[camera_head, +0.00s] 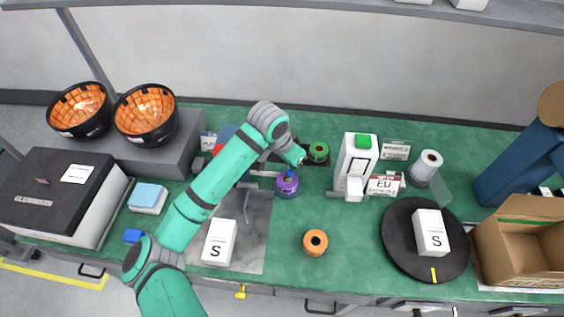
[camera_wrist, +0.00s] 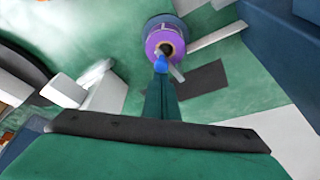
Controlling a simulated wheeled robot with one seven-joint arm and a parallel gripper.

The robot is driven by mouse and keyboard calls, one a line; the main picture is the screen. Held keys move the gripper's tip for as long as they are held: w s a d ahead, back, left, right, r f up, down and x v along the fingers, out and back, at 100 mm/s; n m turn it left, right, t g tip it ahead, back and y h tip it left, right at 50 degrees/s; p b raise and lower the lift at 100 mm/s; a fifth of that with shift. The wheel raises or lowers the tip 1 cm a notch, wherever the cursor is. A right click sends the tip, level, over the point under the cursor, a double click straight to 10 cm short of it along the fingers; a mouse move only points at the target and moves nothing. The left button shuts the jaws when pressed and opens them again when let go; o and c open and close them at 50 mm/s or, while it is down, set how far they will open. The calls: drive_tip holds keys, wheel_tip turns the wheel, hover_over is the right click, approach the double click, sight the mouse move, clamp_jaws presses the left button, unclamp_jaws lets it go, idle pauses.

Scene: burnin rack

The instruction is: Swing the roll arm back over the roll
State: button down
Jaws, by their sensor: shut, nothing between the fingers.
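A purple roll (camera_head: 288,186) stands upright on the green bench, just below my gripper in the head view. It also shows at the top of the wrist view (camera_wrist: 165,40). A thin pale grey bar (camera_head: 265,173), which looks like the roll arm, lies beside the roll on its left; in the wrist view this bar (camera_wrist: 216,38) points away to the right of the roll. My gripper (camera_head: 291,172) is shut and empty, its tip at the near edge of the roll. A small blue piece (camera_wrist: 160,64) shows at the fingertips; I cannot tell whether they touch the roll.
A white dispenser box (camera_head: 357,155) with a green top stands to the right. A black turntable (camera_head: 397,237) bears a white box. Bench around the orange roll is clear.

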drive_tip(key=shift+a, duration=0.25)
idle(0.6)
drive_tip(key=shift+w+d, duration=0.2)
drive_tip(key=shift+w, duration=0.55)
wheel_tip(320, 180, up, 10)
idle(0.4)
drive_tip(key=shift+d, duration=0.15)
